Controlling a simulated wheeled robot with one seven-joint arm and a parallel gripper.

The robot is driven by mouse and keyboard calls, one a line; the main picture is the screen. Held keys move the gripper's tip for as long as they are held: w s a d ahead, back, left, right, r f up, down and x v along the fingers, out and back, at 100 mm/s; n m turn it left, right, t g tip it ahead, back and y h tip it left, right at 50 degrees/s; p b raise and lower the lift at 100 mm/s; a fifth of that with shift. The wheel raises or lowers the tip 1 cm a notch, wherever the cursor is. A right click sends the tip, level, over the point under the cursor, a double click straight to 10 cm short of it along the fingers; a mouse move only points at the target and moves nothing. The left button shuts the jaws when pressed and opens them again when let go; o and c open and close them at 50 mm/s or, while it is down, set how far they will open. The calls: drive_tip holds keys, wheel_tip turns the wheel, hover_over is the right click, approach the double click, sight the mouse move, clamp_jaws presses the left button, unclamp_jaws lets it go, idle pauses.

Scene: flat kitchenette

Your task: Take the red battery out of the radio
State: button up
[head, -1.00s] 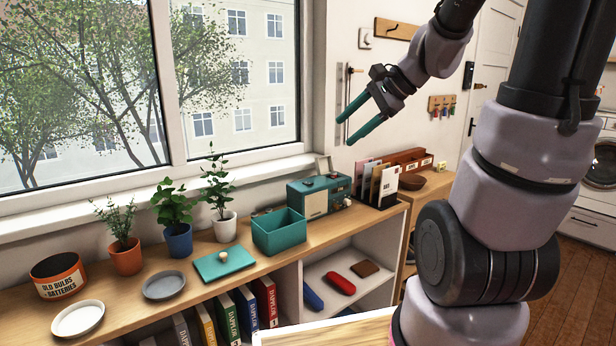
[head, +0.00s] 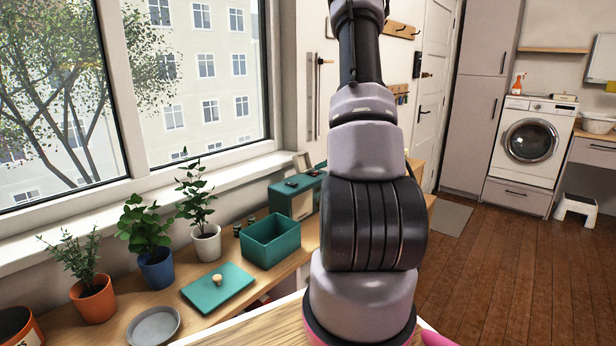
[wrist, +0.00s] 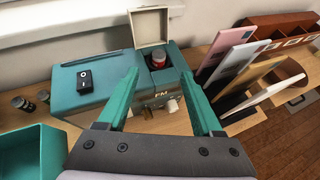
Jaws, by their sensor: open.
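The teal radio (wrist: 110,75) stands on the wooden shelf top; in the head view its left part (head: 292,197) shows beside my arm. In the wrist view a cream lid (wrist: 150,29) stands open at the back of a compartment in the radio's top. The red battery (wrist: 158,59) sits upright in that compartment; only its upper part shows. My gripper (wrist: 160,76) is open and empty, its teal fingers pointing toward the radio, one on each side of the compartment in the picture. My arm hides the gripper in the head view.
A teal open box (head: 270,243) stands left of the radio, with small dark cylinders (wrist: 21,104) behind it. A letter rack with upright cards (wrist: 228,55) stands close on the right. A black knobbed piece (wrist: 84,83) is on the radio's top. Potted plants (head: 153,240) line the window side.

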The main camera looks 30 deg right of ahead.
sight(317, 176)
drive_tip(key=x, duration=0.8)
drive_tip(key=shift+w+r, duration=0.1)
drive_tip(key=shift+w, duration=0.05)
clamp_jaws()
